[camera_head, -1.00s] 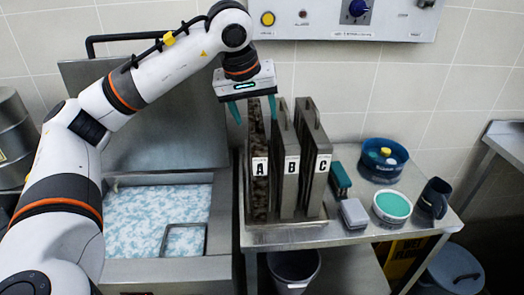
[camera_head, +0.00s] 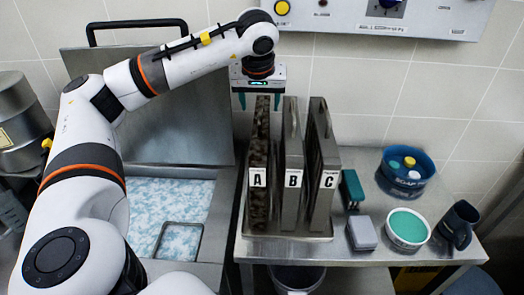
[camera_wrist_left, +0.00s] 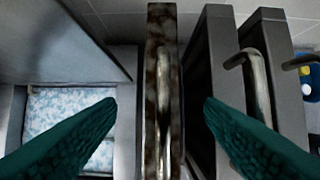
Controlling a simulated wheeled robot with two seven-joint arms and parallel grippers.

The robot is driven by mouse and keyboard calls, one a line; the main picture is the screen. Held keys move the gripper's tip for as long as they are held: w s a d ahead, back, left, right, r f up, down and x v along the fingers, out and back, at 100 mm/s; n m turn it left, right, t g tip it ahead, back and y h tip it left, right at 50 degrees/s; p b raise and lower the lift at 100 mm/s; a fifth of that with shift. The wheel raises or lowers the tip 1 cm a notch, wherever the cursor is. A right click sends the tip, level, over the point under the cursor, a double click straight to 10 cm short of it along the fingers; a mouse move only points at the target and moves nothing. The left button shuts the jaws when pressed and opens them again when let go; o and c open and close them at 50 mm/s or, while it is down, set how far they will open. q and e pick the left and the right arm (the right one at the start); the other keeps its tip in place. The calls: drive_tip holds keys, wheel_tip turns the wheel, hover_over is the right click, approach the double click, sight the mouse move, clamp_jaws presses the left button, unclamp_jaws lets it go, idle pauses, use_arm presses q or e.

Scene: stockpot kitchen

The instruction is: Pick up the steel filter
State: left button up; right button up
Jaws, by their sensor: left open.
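Three flat steel filters stand upright side by side in a tray (camera_head: 285,237). Filter A (camera_head: 259,150) on the left is mottled brown; filter B (camera_head: 292,150) and filter C (camera_head: 322,150) are plain grey. My left gripper (camera_head: 260,101) points down, open, at the top of filter A, with one teal finger on each side. In the left wrist view, filter A (camera_wrist_left: 158,30) and its handle run between the spread fingers (camera_wrist_left: 160,101), with gaps on both sides. Filter B (camera_wrist_left: 206,75) is close to the right finger. Filter C (camera_wrist_left: 268,40) is farther right. My right gripper is out of view.
Left is a basin (camera_head: 150,205) of foamy water with a raised lid (camera_head: 170,110). Right of the filters are a green brush (camera_head: 352,188), a grey block (camera_head: 361,233), a teal-filled bowl (camera_head: 407,228), a blue tub (camera_head: 405,172) and a dark mug (camera_head: 458,222).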

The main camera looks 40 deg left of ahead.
use_arm(q)
drive_tip(key=p+x, duration=0.1)
drive_tip(key=x, duration=0.2)
drive_tip(key=shift+s+d+f, duration=0.1)
drive_tip(key=shift+f, duration=0.45)
drive_tip(key=shift+w+f, duration=0.15)
drive_tip(key=shift+w, duration=0.05)
drive_tip(key=shift+c, duration=0.2)
clamp_jaws()
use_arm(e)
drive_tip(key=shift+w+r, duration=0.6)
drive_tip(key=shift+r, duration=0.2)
